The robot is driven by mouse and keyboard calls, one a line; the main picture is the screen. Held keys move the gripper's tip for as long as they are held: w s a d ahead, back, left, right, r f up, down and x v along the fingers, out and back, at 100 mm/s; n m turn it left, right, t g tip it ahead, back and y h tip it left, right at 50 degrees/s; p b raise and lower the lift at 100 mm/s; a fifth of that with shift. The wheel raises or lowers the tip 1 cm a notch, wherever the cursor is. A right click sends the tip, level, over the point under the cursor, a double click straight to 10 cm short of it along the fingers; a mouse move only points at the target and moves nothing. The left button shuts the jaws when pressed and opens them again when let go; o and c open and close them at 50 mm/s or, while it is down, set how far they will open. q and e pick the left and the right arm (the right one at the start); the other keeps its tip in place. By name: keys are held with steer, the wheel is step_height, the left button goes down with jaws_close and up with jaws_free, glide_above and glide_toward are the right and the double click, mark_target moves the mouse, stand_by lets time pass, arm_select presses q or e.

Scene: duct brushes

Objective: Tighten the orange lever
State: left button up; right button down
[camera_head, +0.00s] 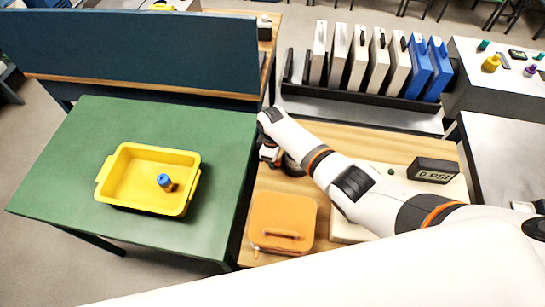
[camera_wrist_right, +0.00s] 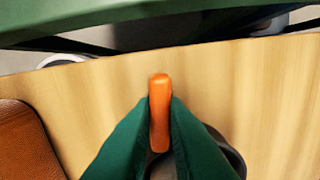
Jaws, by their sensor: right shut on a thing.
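The orange lever (camera_wrist_right: 159,90) stands out between the two green fingers of my right gripper (camera_wrist_right: 160,115) in the right wrist view. The fingers press on it from both sides, and its rounded end sticks out past them. A dark round part (camera_wrist_right: 232,150) shows partly behind the fingers. In the head view my right gripper (camera_head: 269,154) is over the far left part of the wooden table, and the lever cannot be made out there. My left gripper is not in view.
An orange-brown case (camera_head: 283,218) lies at the wooden table's front, beside a pale box with a "0 PSI" display (camera_head: 432,170). A green table (camera_head: 100,130) at left holds a yellow bin (camera_head: 122,197) with a blue-capped item. White and blue panels stand in a rack behind.

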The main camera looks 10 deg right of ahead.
steer(key=shift+r+n, duration=0.1)
steer(key=shift+n, duration=0.3)
steer(key=c, duration=1.4)
jaws_free()
steer(key=shift+c, duration=0.2)
step_height(320, 180, up, 12)
steer(key=shift+b, duration=0.3)
